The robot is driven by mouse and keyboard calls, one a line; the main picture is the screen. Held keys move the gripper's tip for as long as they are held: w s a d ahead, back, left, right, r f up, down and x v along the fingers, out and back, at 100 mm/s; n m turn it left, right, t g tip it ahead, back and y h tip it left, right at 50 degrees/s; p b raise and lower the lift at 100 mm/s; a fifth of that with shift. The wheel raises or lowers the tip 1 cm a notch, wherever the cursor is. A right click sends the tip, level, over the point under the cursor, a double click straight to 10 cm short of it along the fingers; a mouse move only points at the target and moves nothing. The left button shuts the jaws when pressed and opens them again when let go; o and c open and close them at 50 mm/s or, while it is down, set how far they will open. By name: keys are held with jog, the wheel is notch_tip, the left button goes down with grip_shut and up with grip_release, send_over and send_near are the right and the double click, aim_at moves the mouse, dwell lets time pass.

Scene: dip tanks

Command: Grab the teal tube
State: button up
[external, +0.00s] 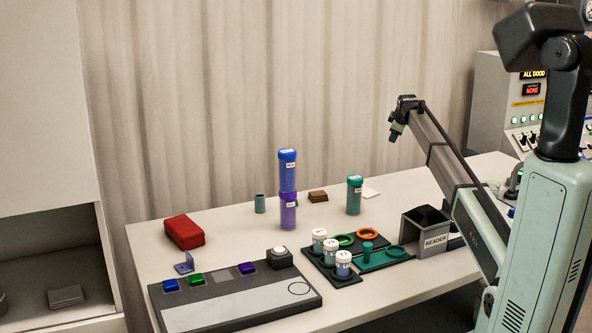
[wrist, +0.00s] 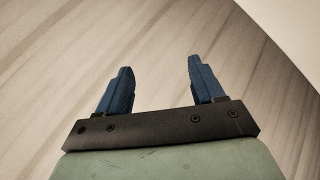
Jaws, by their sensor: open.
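The teal tube (external: 354,196) stands upright on the table, right of the stacked blue and purple tubes, with a teal cap and a small white label. My gripper (wrist: 157,64) is open in the wrist view, with two blue fingers apart and nothing between them. In the external view the small end of the arm (external: 394,136) hangs above and to the right of the teal tube, well clear of it; its fingers are too small to make out. The teal tube is not in the wrist view, which shows the pleated curtain.
A blue tube (external: 287,172) stands above a purple tube (external: 288,214). A short teal cylinder (external: 260,204), a red box (external: 184,232) and a brown block (external: 318,196) are nearby. A dark rack (external: 340,279) holds white-capped vials, in front of the teal tube. The reader (external: 434,241) stands right.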

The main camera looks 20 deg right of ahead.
jog(key=w+a+f+n+g+y, duration=0.2)
jog(key=a+n+y, duration=0.2)
jog(key=a, duration=1.6)
jog(key=n+g+y, duration=0.4)
jog(key=n+g, duration=0.3)
jog(key=n, duration=0.2)
send_over(257, 209)
jog(key=w+d, duration=0.1)
jog(key=d, duration=0.3)
notch_tip(257, 209, down, 6)
jog(key=shift+w+x, duration=0.15)
jog(key=shift+x, duration=1.35)
jog(key=shift+w+x, duration=0.1)
jog(key=shift+x, duration=1.35)
jog(key=shift+a, duration=0.15)
jog(key=c, duration=1.1)
